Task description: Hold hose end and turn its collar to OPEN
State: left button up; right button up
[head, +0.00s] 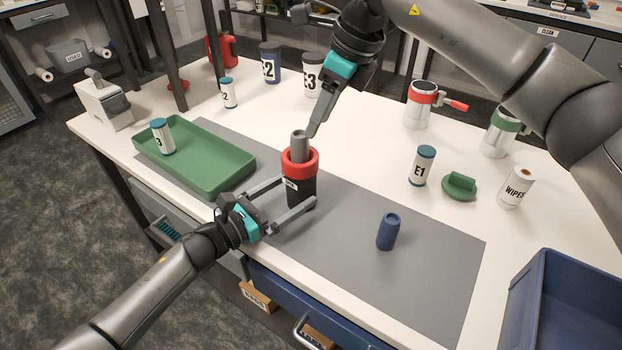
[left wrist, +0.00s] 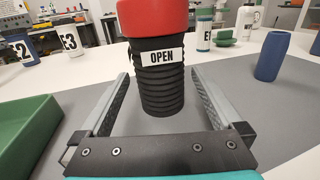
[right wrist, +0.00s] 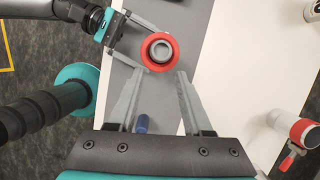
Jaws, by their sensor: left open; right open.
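The hose end stands upright on the grey mat, with a black ribbed body (head: 299,193), a red collar (head: 300,162) and a grey tube rising from its top. A white OPEN label (left wrist: 162,57) is on the ribbed body below the collar. My left gripper (head: 297,191) is open, with its fingers on either side of the ribbed body and gaps showing in the left wrist view. My right gripper (head: 317,124) is open and empty, above the hose end. In the right wrist view, the collar (right wrist: 146,52) lies just ahead of and between its fingertips.
A green tray (head: 215,178) holding a bottle is left of the hose end. A dark blue cylinder (head: 388,232) stands on the mat to the right. A blue bin (head: 560,310) is at lower right.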

aim_at(313, 179)
pick_arm(q)
jog(key=shift+x, duration=3.1)
jog(key=c, duration=1.5)
